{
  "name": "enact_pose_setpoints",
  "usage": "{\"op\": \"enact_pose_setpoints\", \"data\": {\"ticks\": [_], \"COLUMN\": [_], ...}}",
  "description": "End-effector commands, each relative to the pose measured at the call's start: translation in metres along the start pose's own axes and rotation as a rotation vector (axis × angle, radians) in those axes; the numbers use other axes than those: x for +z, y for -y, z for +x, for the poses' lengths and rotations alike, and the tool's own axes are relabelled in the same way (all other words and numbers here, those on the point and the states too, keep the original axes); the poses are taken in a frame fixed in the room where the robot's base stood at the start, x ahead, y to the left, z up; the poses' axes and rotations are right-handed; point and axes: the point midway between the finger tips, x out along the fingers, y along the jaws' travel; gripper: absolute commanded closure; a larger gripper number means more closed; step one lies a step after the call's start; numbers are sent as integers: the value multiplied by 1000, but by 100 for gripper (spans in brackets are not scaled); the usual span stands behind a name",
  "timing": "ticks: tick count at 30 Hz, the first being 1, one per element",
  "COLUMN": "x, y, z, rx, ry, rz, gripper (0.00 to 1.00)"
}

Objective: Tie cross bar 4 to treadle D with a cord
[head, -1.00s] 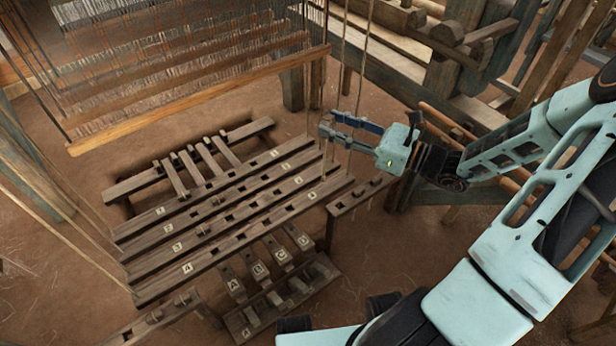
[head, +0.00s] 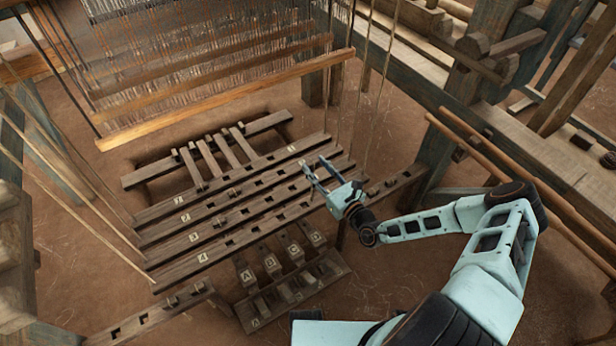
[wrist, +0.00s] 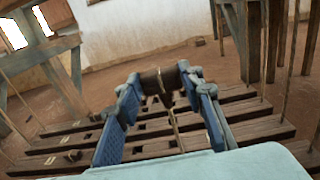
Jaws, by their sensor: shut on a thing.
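Cross bar 4 (head: 262,229) is the nearest of the dark slotted wooden bars, with a pale "4" label near its left end. Treadle D (head: 317,242) is the rightmost of the short labelled treadles in front of it. My gripper (head: 318,170) is over the right part of the cross bars in the head view. In the wrist view, my gripper (wrist: 160,80) is closed on a small brown roll (wrist: 157,82), with a thin pale cord (wrist: 174,122) trailing down from it. Whether the cord touches a bar or treadle cannot be told.
Cross bars 1 to 3 (head: 225,197) lie parallel behind bar 4. Hanging cords (head: 362,95) drop from the loom to the right of the bars. A wooden heddle bar (head: 225,100) hangs at the back left. A thick frame beam (head: 440,115) stands on the right.

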Motion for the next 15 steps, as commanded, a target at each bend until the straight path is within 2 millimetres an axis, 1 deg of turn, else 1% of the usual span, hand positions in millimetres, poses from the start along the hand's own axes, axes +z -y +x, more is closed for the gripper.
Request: {"op": "enact_pose_setpoints", "data": {"ticks": [1, 3, 6, 9, 15], "x": [-10, -22, -33, -38, -44], "y": [-9, -16, -24, -28, -29], "z": [2, 4, 6, 6, 6], "rx": [-7, -15, -22, -25, -26], "ry": [-1, -1, 1, 2, 2], "rz": [5, 3, 1, -1, -2], "gripper": [83, 83, 83, 83, 83]}}
